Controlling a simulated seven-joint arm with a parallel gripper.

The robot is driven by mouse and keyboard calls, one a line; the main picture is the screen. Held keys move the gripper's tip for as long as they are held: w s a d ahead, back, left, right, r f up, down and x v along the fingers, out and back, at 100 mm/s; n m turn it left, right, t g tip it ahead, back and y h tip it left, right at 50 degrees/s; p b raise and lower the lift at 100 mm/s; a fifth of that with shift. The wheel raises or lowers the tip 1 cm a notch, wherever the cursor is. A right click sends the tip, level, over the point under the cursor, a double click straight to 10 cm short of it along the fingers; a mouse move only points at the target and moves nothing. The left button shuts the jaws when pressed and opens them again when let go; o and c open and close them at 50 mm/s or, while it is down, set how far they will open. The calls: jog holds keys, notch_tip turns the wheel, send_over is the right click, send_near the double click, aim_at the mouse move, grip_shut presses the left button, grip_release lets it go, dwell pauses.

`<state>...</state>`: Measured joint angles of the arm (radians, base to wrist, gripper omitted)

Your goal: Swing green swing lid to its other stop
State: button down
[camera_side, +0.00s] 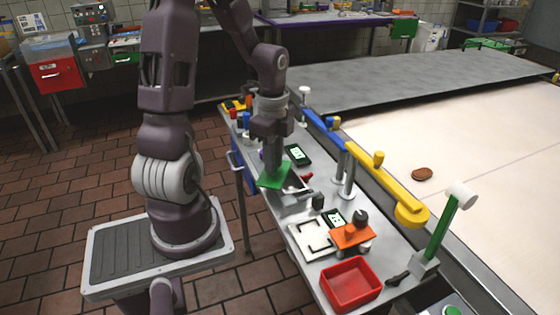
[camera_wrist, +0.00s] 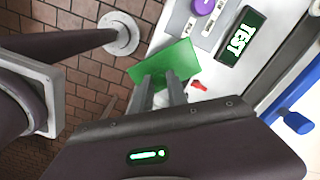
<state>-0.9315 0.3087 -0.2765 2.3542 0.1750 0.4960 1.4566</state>
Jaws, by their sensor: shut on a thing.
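The green swing lid (camera_side: 275,178) is a flat green plate at the left edge of the narrow bench, beside a grey metal tray-like box (camera_side: 290,196). In the wrist view the green lid (camera_wrist: 165,63) lies directly beyond my fingertips. My gripper (camera_side: 272,168) points down at the lid, and its fingers hide part of it. In the wrist view the two fingers of my gripper (camera_wrist: 161,82) reach the lid's near part and are closed on it. The exact contact is hard to see.
A black display (camera_side: 298,155) lies behind the lid. Nearer are a white framed plate (camera_side: 312,240), an orange block (camera_side: 352,236) and a red bin (camera_side: 350,284). Blue and yellow arms (camera_side: 380,185) on posts stand along the right edge. A purple round thing (camera_wrist: 207,6) shows in the wrist view.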

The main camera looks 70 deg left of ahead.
jog(key=m, duration=0.1)
jog(key=a+m, duration=0.1)
jog(key=shift+s+a+m, duration=0.25)
jog(key=shift+s+m, duration=0.1)
jog(key=shift+m, duration=0.05)
jog(key=a+m, duration=0.1)
jog(key=m, duration=0.1)
jog(key=shift+s+a+m, duration=0.15)
jog(key=shift+m, duration=0.25)
jog(key=shift+a+m, duration=0.6)
jog(key=shift+m, duration=0.55)
jog(key=shift+a+m, duration=0.6)
jog(key=shift+m, duration=0.55)
jog(key=shift+a, duration=0.1)
jog(key=c, duration=1.3)
grip_release()
notch_tip(320, 180, up, 7)
